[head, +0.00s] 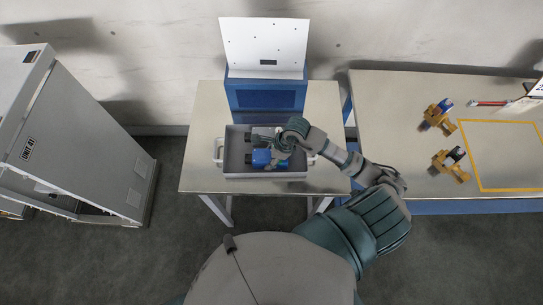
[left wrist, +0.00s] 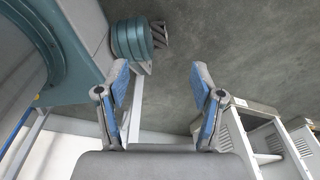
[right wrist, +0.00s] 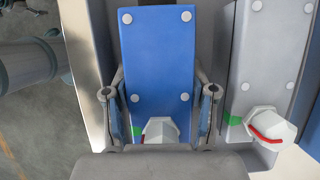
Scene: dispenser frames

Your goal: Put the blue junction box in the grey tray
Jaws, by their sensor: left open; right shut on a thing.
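The grey tray (head: 265,176) stands on the middle table in the head view. The blue junction box (head: 261,158) is within the tray's outline, partly covered by my right gripper (head: 281,154). In the right wrist view the blue junction box (right wrist: 158,60) has corner screws and a white cap, and the fingers are shut on its two sides. I cannot tell whether it touches the tray floor. My left gripper (left wrist: 160,80) is open and empty in the left wrist view; it is outside the head view.
A grey box (right wrist: 265,70) with a white cap lies beside the blue one. A blue dispenser (head: 266,95) with a white panel stands behind the tray. A side table at right holds yellow-and-dark parts (head: 437,115) and a yellow outline. A white cabinet (head: 80,140) stands left.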

